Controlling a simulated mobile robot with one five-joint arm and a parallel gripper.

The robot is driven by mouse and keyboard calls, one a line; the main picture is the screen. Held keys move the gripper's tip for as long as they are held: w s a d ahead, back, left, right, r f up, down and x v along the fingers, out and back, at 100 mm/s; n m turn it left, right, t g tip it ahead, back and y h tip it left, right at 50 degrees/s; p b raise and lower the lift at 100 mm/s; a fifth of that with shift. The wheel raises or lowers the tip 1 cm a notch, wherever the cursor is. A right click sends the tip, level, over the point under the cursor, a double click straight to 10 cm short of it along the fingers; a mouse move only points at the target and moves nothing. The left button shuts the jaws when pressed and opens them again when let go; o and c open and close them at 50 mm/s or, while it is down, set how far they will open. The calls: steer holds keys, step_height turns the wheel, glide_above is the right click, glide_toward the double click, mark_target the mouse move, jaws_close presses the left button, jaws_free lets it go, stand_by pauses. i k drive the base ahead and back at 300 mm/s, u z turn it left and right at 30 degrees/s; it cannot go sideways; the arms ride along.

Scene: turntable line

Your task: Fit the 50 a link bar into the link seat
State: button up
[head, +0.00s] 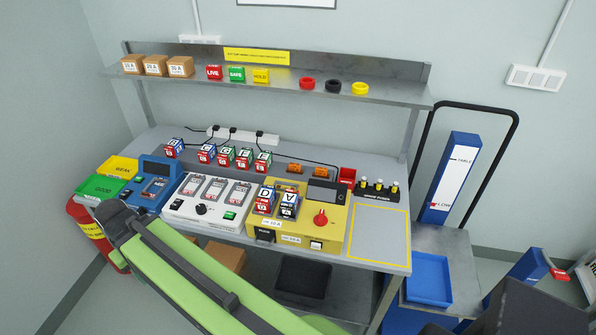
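I cannot single out the 50 A link bar, since the small labels are not readable. Two small orange pieces, a left one (294,169) and a right one (316,171), lie at the back of the bench and may be link bars. A yellow unit (330,240) at the bench's front holds two lettered blocks, a screen, a red knob and small labels. A black block (264,235) is on its front left. I cannot tell which part is the link seat. My green arm crosses the lower left in front of the bench; my gripper is not visible.
A white unit (180,210) and a blue unit (151,195) stand left of the yellow one. Several lettered blocks stand behind. An outlined area (380,235) on the bench's right is bare. The shelf (290,78) above holds boxes, tags and rings. A blue tray (430,278) is at right.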

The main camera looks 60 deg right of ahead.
mark_target(315, 195)
steer(key=z, duration=0.05)
steer(key=i, duration=0.95)
steer(key=u, duration=0.05)
